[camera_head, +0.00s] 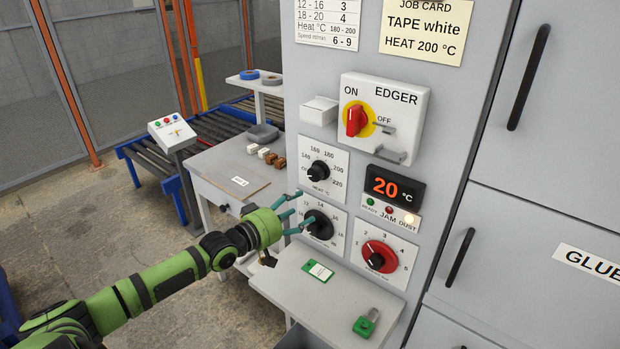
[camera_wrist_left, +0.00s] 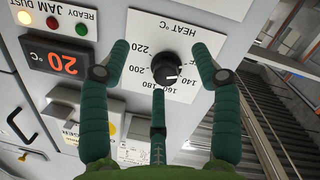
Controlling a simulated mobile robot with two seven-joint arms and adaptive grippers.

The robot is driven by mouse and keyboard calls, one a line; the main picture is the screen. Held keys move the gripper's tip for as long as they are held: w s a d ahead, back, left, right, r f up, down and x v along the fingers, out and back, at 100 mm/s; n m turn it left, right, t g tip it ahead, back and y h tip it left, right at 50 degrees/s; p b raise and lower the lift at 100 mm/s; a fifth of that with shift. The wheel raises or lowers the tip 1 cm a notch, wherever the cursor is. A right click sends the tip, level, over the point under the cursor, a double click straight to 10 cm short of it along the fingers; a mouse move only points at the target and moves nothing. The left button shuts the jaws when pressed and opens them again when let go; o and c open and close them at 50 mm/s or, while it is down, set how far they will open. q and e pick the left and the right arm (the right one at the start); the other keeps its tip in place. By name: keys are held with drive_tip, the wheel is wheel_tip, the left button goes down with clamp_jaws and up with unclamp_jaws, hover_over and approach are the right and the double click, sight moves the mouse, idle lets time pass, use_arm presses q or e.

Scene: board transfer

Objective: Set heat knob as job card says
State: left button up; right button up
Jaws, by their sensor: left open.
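The black heat knob (camera_head: 318,172) sits on a white dial marked 140 to 220 on the grey panel. Its white mark is towards the low end near 140; I cannot read it exactly. The job card (camera_head: 427,30) reads TAPE white, HEAT 200 °C. My left gripper (camera_head: 303,208) is open and empty in front of the panel, below the heat knob in the head view. In the left wrist view, the heat knob (camera_wrist_left: 166,68) shows between the spread green fingers of my left gripper (camera_wrist_left: 161,62); contact cannot be told. My right gripper is out of view.
A second black knob (camera_head: 319,224) and a red knob (camera_head: 376,256) are below. The display (camera_head: 394,188) reads 20 °C, with the DUST lamp (camera_head: 403,216) lit. The EDGER switch (camera_head: 355,120) is above. A shelf (camera_head: 325,290) juts out below.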

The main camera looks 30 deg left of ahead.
use_arm(q)
drive_tip(key=n+t, duration=0.1)
approach(312, 175)
drive_tip(key=w, duration=0.3)
drive_tip(key=shift+w+d+f+p, duration=0.1)
drive_tip(key=shift+w+d, duration=0.15)
drive_tip(key=shift+w, duration=0.8)
drive_tip(key=shift+w+d+f+p, duration=0.1)
drive_tip(key=shift+w+d, duration=0.1)
drive_tip(key=shift+w, duration=0.85)
drive_tip(key=shift+w+d+p, duration=0.1)
drive_tip(key=shift+w+d, duration=0.15)
drive_tip(key=shift+w, duration=0.85)
drive_tip(key=c, duration=1.2)
